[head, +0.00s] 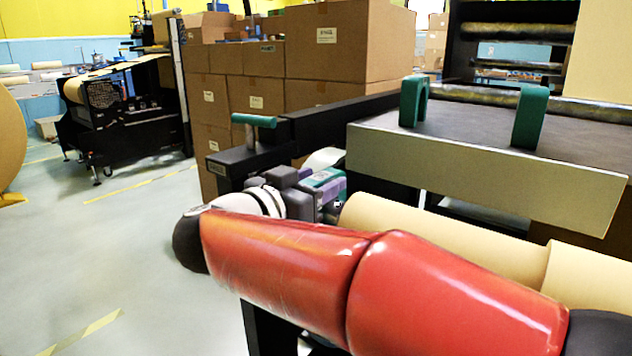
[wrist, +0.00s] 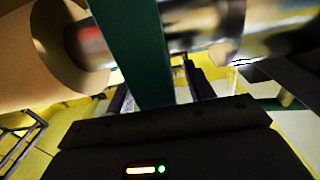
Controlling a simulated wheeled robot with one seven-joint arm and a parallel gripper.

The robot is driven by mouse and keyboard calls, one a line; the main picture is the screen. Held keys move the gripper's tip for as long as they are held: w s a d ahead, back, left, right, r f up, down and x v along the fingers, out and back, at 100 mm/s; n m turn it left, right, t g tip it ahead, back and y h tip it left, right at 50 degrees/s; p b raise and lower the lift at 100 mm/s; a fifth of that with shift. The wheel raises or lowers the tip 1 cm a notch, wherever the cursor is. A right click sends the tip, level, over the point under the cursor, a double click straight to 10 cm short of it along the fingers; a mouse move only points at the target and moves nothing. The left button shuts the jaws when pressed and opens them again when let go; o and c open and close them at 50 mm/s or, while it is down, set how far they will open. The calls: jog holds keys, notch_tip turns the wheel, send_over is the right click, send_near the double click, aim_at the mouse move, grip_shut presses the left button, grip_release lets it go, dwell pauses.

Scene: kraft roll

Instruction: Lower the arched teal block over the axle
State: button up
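In the wrist view the arched teal block (wrist: 138,50) stands between my gripper's fingers (wrist: 155,92), in front of the shiny metal axle (wrist: 205,25) and hiding part of it. Whether its arch straddles the axle or is still apart from it cannot be told. In the head view my gripper (head: 330,192) is low beside the kraft roll, with a bit of the teal block (head: 322,178) showing by its purple fingers. My red-covered arm hides much of this area.
Two more arched teal blocks, left (head: 414,102) and right (head: 530,118), stand on the grey-edged table (head: 470,165). The kraft roll (head: 440,235) lies below it. A black frame post with a teal top piece (head: 254,121) stands left of my gripper. Cartons (head: 340,45) are stacked behind.

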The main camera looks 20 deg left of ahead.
jog(key=v, duration=0.7)
jog(key=shift+s+a, duration=0.15)
jog(key=shift+s, duration=0.2)
dwell(0.4)
